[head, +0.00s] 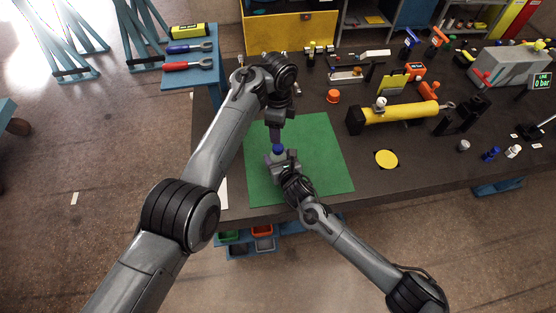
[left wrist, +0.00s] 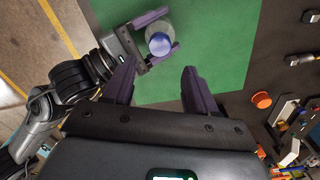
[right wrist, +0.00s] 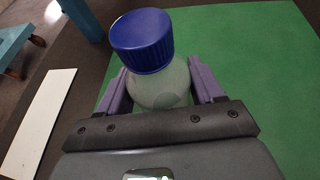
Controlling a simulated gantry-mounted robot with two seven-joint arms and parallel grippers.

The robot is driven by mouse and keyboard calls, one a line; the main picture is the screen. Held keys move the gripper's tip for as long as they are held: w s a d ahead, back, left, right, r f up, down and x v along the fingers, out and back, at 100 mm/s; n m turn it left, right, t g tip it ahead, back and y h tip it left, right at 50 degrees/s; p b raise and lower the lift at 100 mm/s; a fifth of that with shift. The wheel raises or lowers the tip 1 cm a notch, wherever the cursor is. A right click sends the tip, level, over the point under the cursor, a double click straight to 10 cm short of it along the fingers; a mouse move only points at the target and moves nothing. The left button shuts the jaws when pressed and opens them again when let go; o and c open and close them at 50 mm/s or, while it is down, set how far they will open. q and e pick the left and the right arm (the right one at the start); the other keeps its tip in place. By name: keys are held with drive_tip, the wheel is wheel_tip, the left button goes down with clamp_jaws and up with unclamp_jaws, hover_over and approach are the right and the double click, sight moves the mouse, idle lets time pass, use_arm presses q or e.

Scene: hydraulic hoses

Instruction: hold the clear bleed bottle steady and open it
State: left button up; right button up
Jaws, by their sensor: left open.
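The clear bleed bottle (right wrist: 160,88) stands upright on the green mat (head: 325,160), with its blue cap (right wrist: 142,38) on top. My right gripper (right wrist: 160,82) has a finger on each side of the bottle body below the cap, and both appear to touch it. In the left wrist view the cap (left wrist: 159,44) shows from above, with the right gripper's fingers around the bottle. My left gripper (left wrist: 160,68) is open and empty, above and a little behind the bottle. In the head view the left gripper (head: 275,131) partly hides its own fingers.
A yellow cylinder (head: 400,114) lies right of the mat, with an orange cap (head: 333,96) behind and a yellow disc (head: 386,159) in front. Small parts line the back of the dark bench. The mat around the bottle is clear.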

sight(278, 147)
clamp_jaws()
use_arm(q)
drive_tip(key=m, duration=0.2)
drive_tip(key=shift+a+r+m, duration=0.1)
drive_tip(key=shift+m, duration=0.2)
wheel_tip(278, 147, down, 6)
drive_tip(key=m, duration=0.6)
drive_tip(key=shift+f, duration=1.1)
drive_tip(key=shift+c, duration=0.5)
